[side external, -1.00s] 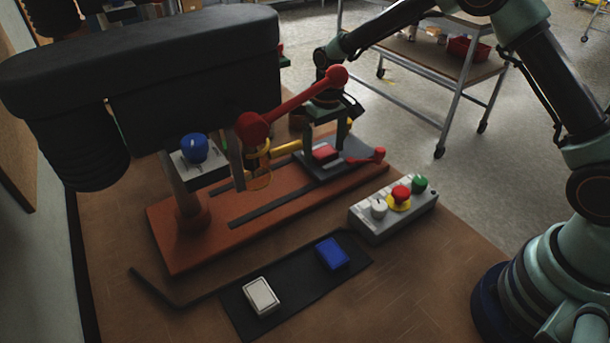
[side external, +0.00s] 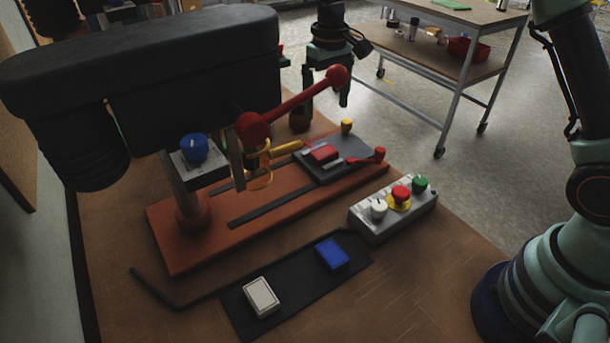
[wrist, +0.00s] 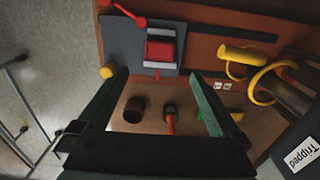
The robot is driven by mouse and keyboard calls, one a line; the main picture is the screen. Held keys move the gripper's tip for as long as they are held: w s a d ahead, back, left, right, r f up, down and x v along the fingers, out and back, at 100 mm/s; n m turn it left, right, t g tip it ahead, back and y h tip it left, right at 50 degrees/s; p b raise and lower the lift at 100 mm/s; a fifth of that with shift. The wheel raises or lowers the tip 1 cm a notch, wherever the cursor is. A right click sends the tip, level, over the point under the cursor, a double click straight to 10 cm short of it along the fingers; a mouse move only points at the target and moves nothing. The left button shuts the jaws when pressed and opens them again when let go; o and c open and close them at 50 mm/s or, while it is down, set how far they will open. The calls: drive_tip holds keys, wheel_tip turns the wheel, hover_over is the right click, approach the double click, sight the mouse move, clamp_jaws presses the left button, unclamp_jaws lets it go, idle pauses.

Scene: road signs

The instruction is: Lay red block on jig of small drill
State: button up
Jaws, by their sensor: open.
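The red block (side external: 322,153) lies on the dark grey jig (side external: 345,164) of the small drill, at the right end of the orange-brown drill base. In the wrist view the red block (wrist: 160,51) sits between two light grey bars on the jig (wrist: 122,52). My gripper (side external: 325,98) is open and empty. It is raised behind and above the jig, apart from the block. In the wrist view its two green fingers (wrist: 160,85) are spread wide with nothing between them. The small drill (side external: 150,70) has a black head and a red lever.
A white block (side external: 261,296) and a blue block (side external: 332,254) lie on a black mat (side external: 297,287) in front. A grey control box (side external: 393,217) with buttons stands at the right. A brown cup-like object (wrist: 134,110) stands behind the jig.

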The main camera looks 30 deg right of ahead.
drive_tip(key=s+d+r+t, duration=0.3)
drive_tip(key=s+r, duration=0.7)
drive_tip(key=s+d+f+t, duration=0.1)
drive_tip(key=s+d+t, duration=0.1)
drive_tip(key=s, duration=0.9)
drive_tip(key=shift+d+t, duration=0.25)
drive_tip(key=shift+t, duration=0.05)
